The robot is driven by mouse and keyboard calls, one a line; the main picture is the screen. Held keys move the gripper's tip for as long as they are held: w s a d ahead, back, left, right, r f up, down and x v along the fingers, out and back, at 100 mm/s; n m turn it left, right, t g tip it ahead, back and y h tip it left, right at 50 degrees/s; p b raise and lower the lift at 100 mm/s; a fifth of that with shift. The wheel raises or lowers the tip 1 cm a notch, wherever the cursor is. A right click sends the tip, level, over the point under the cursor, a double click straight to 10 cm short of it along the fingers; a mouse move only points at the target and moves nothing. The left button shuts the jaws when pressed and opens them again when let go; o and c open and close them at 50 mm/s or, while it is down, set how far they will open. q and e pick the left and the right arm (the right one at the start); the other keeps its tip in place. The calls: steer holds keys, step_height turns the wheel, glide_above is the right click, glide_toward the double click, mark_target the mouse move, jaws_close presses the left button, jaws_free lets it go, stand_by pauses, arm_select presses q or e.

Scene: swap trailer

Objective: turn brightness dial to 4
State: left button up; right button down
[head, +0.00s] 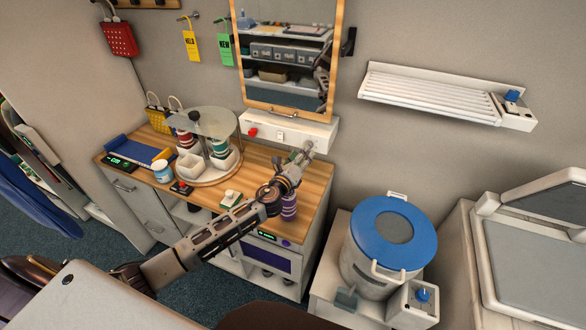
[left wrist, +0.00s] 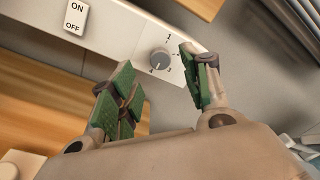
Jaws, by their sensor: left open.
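A grey round dial (left wrist: 160,60) sits on a white panel in the left wrist view, with small numbers printed around it. A pale pointer mark shows near its lower edge, but the exact number it points to is hard to read. My left gripper (left wrist: 156,75) is open, its green-padded fingertips on either side of the dial and apart from it. In the head view my left gripper (head: 301,155) reaches the right end of the white panel (head: 262,124) under the mirror, hiding most of the dial. My right gripper is not in view.
An ON/OFF switch (left wrist: 76,16) is left of the dial. The mirror (head: 287,62) hangs above the panel. Below is a wooden counter (head: 262,162) with a tiered stand (head: 203,122), a jar (head: 162,170) and a purple cylinder (head: 289,207). A blue-lidded bin (head: 360,258) stands right.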

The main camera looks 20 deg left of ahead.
arm_select(q)
steer(key=s, duration=0.6)
steer(key=shift+s+a, duration=0.3)
steer(key=shift+s, duration=0.05)
stand_by(0.6)
